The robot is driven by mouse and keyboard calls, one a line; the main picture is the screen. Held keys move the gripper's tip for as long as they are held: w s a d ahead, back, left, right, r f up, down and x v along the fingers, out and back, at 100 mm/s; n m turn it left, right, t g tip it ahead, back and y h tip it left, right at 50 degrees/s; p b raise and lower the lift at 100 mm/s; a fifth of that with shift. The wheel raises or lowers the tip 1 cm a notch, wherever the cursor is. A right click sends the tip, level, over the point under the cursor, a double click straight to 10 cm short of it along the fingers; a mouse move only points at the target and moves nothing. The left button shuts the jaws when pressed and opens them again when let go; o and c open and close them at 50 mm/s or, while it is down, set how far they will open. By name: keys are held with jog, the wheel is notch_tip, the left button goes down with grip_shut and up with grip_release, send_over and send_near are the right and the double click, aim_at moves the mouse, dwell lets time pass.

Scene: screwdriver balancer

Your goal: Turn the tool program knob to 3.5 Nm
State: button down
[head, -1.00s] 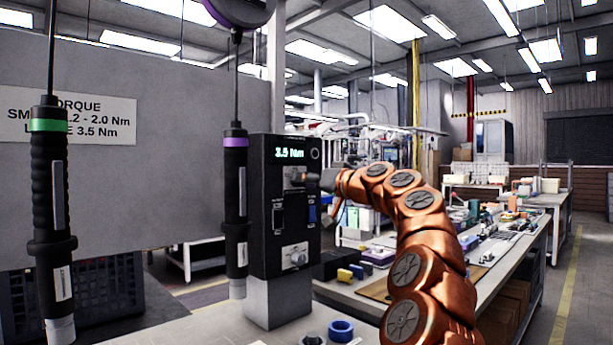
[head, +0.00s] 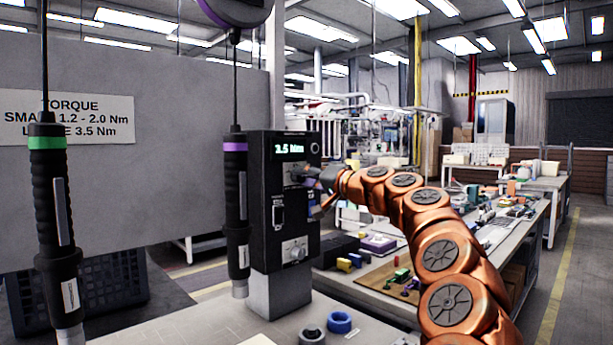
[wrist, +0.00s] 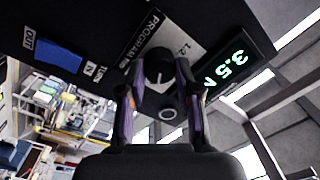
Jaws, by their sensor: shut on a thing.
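The black controller box (head: 262,215) stands upright on a pale block on the bench. Its green display (head: 289,148) reads 3.5 Nm, and the same reading shows rotated in the wrist view (wrist: 231,70). The round black program knob (wrist: 158,66) sits next to the PROGRAM label, with a light pointer line on its face. My gripper (wrist: 160,78) has one finger on each side of the knob and is shut on it. In the head view my gripper (head: 318,178) reaches the box face from the right and partly hides the knob.
Two screwdrivers hang left of the box, one green-banded (head: 50,220) and one purple-banded (head: 236,200). A torque sign (head: 75,117) is on the grey panel. A blue ring (head: 339,321) and a grey ring (head: 312,335) lie on the bench before the box. A cluttered workbench stands at right.

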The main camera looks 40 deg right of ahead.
jog(key=c, duration=0.8)
grip_release()
jog(key=shift+s, duration=0.1)
jog(key=s, duration=0.4)
jog(key=s+d, duration=0.1)
jog(key=s, duration=0.2)
jog(key=s+d, duration=0.1)
jog(key=s, duration=0.3)
jog(key=shift+s+f, duration=0.25)
jog(key=shift+s, duration=0.1)
